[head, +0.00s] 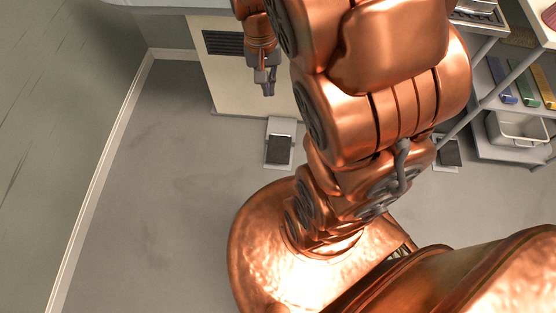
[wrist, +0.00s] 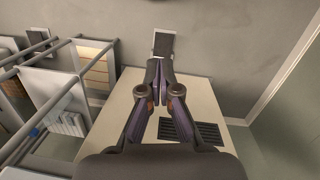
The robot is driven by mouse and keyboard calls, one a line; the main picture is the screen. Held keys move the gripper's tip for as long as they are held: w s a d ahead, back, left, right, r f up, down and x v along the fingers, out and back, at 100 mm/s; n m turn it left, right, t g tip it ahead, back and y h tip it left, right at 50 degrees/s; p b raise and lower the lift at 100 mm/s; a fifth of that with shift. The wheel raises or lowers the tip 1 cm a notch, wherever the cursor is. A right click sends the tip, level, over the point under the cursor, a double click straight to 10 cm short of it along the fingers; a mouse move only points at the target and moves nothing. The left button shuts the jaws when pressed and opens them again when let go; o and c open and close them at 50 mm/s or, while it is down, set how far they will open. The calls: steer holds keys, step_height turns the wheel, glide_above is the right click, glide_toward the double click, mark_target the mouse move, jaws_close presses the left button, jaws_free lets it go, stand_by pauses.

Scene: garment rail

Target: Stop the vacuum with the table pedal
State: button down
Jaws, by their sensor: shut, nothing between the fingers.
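A floor pedal with a dark pad on a light grey plate (head: 279,150) lies at the foot of the cream cabinet under the table. A similar second pedal (head: 447,153) lies further right, partly behind my arm. My gripper (head: 268,92) points down in front of the cabinet, above and apart from the first pedal. It is shut and empty. In the wrist view, the first pedal (wrist: 164,45) shows just beyond my fingertips (wrist: 158,66), and the second pedal (wrist: 38,37) is at the upper left. I cannot tell whether either pad is pressed.
The cream cabinet (head: 240,88) has a dark vent, with the pale table (head: 165,4) above it. A shelf rack (head: 487,108) with folded coloured items and a grey bin (head: 522,130) stands at the right. A wall with a white skirting (head: 100,165) runs along the left. Floor between is clear.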

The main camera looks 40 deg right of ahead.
steer(key=w+d+f+m+b, duration=0.2)
steer(key=w+d+f+b, duration=0.15)
steer(key=f, duration=0.45)
steer(key=w+d+f+m+b, duration=0.15)
steer(key=w+d+f, duration=0.25)
steer(key=f, duration=0.4)
steer(key=m+t+y+b, duration=0.1)
steer(key=m+b, duration=0.6)
steer(key=b, duration=0.9)
glide_above(279, 156)
steer(key=d, duration=0.1)
step_height(279, 156, down, 51)
steer(key=shift+w+r, duration=0.1)
steer(key=shift+r, duration=0.1)
steer(key=shift+f, duration=0.1)
steer(key=f+b, duration=0.6)
steer(key=shift+a+f+b, duration=0.3)
steer(key=shift+f+b, duration=0.05)
steer(key=shift+f, duration=0.05)
